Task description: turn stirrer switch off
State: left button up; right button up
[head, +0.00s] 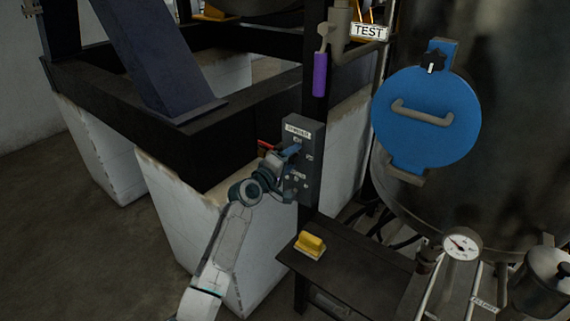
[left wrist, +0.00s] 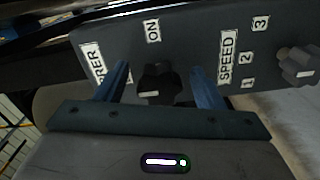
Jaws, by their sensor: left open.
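The grey stirrer switch box (head: 312,135) is fixed to a dark post in the middle of the head view. In the left wrist view its panel (left wrist: 190,40) carries a stirrer label, an ON label (left wrist: 152,30) and a SPEED scale. The black stirrer switch knob (left wrist: 160,82) lies between the two blue fingers of my left gripper (left wrist: 160,88). The fingers are open, one on each side of the knob, with gaps visible. In the head view my left gripper (head: 288,153) is at the front of the box and hides the knob. My right gripper is not in view.
A second grey speed knob (left wrist: 298,66) is at the right of the panel. A purple-handled lever (head: 320,74) is above the box. A yellow object (head: 311,243) lies on a dark shelf (head: 350,266) below. A steel vessel with a blue round hatch (head: 426,118) stands to the right.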

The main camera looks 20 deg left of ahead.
pick_arm(q)
jog(key=b+v, duration=0.2)
jog(key=v, duration=0.8)
jog(key=shift+s+b, duration=0.25)
jog(key=shift+b, duration=0.05)
jog(key=shift+a, duration=0.1)
jog(key=s+a+f+m+g+y+b, duration=0.1)
jog(key=s+a+f+g+y, duration=0.1)
jog(key=f, duration=1.1)
jog(key=s+a+f+g+y, duration=0.1)
jog(key=s+a+f+g, duration=0.15)
jog(key=f, duration=0.95)
jog(key=s+a+f+m+g+y+b, duration=0.1)
jog(key=s+f+y, duration=0.1)
jog(key=f, duration=1.1)
jog(key=s+a+f+m+g+y+b, duration=0.1)
jog(key=s+f+m+g, duration=0.25)
jog(key=s+f, duration=1.45)
jog(key=s+f+m+g, duration=0.2)
jog(key=s+f, duration=0.4)
jog(key=s, duration=0.5)
jog(key=s+f+m+g+b, duration=0.1)
jog(key=s+f+m+g, duration=0.1)
jog(key=s+f, duration=0.5)
jog(key=s+f+m+g+y, duration=0.1)
jog(key=s+f, duration=0.5)
jog(key=s, duration=1.1)
jog(key=shift+s+d+f+m+g+b, duration=0.25)
jog(key=shift+d+m+g, duration=0.25)
jog(key=shift+g, duration=0.4)
